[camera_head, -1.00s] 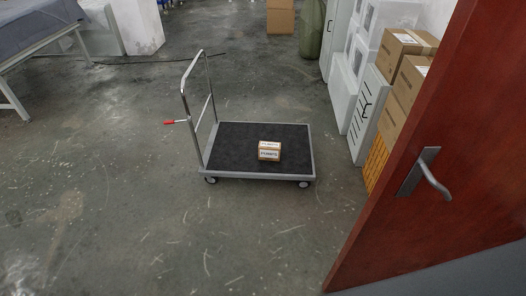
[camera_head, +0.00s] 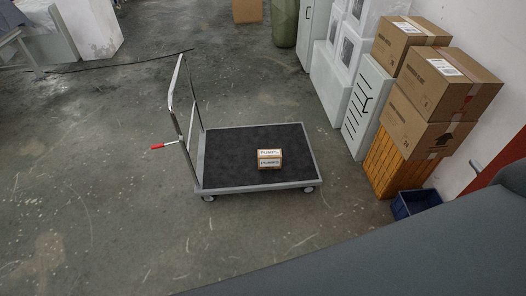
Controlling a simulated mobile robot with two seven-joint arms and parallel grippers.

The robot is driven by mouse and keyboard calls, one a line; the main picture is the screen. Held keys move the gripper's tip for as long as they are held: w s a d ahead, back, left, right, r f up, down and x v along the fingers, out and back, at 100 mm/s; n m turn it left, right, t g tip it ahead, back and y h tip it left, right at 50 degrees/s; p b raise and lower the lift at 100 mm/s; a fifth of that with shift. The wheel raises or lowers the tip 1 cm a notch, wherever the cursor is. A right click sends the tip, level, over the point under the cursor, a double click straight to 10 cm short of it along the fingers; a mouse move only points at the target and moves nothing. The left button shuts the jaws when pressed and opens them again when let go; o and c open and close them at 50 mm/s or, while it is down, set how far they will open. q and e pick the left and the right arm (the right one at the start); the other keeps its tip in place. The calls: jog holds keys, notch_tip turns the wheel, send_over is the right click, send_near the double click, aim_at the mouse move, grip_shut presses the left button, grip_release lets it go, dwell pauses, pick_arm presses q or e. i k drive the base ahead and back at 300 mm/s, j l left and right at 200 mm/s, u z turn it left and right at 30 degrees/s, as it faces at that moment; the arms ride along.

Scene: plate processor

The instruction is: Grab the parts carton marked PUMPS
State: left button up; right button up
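The parts carton (camera_head: 269,159) is a small brown box with white labels reading PUMPS on its top and front. It sits near the front right part of the black deck of a flatbed trolley (camera_head: 225,160). The trolley has a grey metal rim, small wheels and an upright tubular handle at its left end, with a red-gripped lever sticking out to the left. Neither of my grippers is in view, and nothing touches the carton.
Large cardboard boxes (camera_head: 444,84) are stacked on a wooden crate (camera_head: 397,164) along the right wall, beside white cabinets (camera_head: 369,104). A blue bin (camera_head: 416,202) stands by the crate. A red door (camera_head: 505,160) is at the right edge. Floor in front of the trolley is clear.

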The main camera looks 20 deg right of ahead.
aim_at(271, 159)
jog(key=i+l, duration=0.1)
jog(key=i, duration=0.55)
jog(key=i+l+z, duration=0.1)
jog(key=i, duration=0.55)
jog(key=i+l, duration=0.3)
jog(key=l, duration=0.15)
jog(key=i+l, duration=0.25)
jog(key=l, duration=0.2)
jog(key=i+l, duration=0.1)
jog(key=l, duration=0.4)
jog(key=i+l+z, duration=0.1)
jog(key=l, duration=1.25)
jog(key=k, duration=0.05)
